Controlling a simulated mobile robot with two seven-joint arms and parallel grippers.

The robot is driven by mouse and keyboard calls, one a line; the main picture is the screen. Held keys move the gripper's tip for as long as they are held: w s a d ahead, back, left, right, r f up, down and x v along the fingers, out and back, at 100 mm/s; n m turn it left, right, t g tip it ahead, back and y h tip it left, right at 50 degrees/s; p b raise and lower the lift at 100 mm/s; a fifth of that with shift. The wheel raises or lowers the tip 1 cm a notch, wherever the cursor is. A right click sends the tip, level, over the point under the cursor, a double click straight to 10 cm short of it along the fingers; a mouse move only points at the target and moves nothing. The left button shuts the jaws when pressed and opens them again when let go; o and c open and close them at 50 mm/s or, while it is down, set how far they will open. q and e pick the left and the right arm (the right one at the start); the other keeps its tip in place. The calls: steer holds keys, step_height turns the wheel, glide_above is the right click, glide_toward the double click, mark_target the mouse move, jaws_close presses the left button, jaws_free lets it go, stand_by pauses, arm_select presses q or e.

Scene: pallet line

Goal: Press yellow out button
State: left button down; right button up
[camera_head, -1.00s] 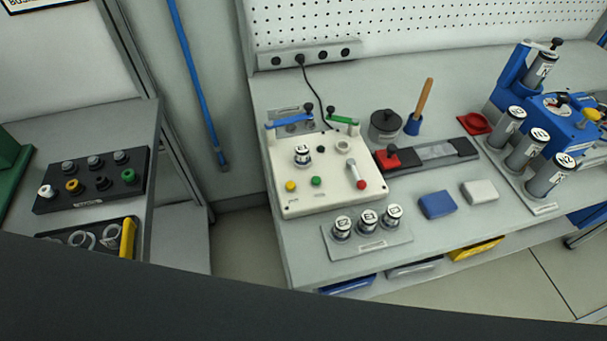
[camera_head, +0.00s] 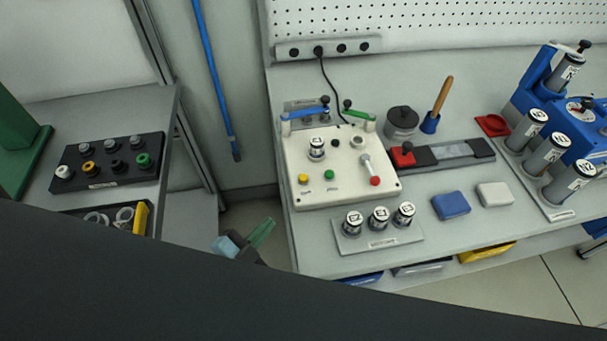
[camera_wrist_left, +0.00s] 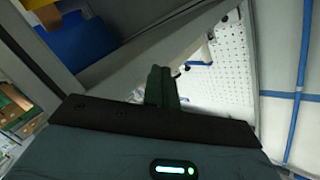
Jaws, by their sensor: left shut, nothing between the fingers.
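The yellow button (camera_head: 303,179) is on the front left of the cream control box (camera_head: 340,190), left of a green button (camera_head: 329,174). My right gripper is not in view.
A plate with several labelled cylinders (camera_head: 379,217) stands in front of the box. The bench's left edge (camera_head: 285,215) lies between gripper and box. A side table with a black connector block (camera_head: 108,176) is at the left. A large dark shape covers the bottom.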

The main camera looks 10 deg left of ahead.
arm_select(q)
steer(key=w+d+r+m+g+h, duration=0.1)
steer(key=d+r+m+g+h, duration=0.4)
steer(key=m, duration=0.6)
steer(key=w+d+r+m+g+h, duration=0.1)
steer(key=d+r+m+g+h, duration=0.25)
steer(key=r+m, duration=0.65)
steer(key=w+d+r+m+g+h, duration=0.1)
steer(key=d+r+m+g+h, duration=0.25)
steer(key=m, duration=0.95)
steer(key=w+a+m+t+y, duration=0.1)
steer(key=w+a+m+y, duration=0.6)
steer(key=m, duration=0.4)
steer(key=w+y, duration=0.1)
steer(key=y, duration=0.1)
steer(key=shift+r+y, duration=0.2)
steer(key=shift+y, duration=0.1)
steer(key=shift+f, duration=0.1)
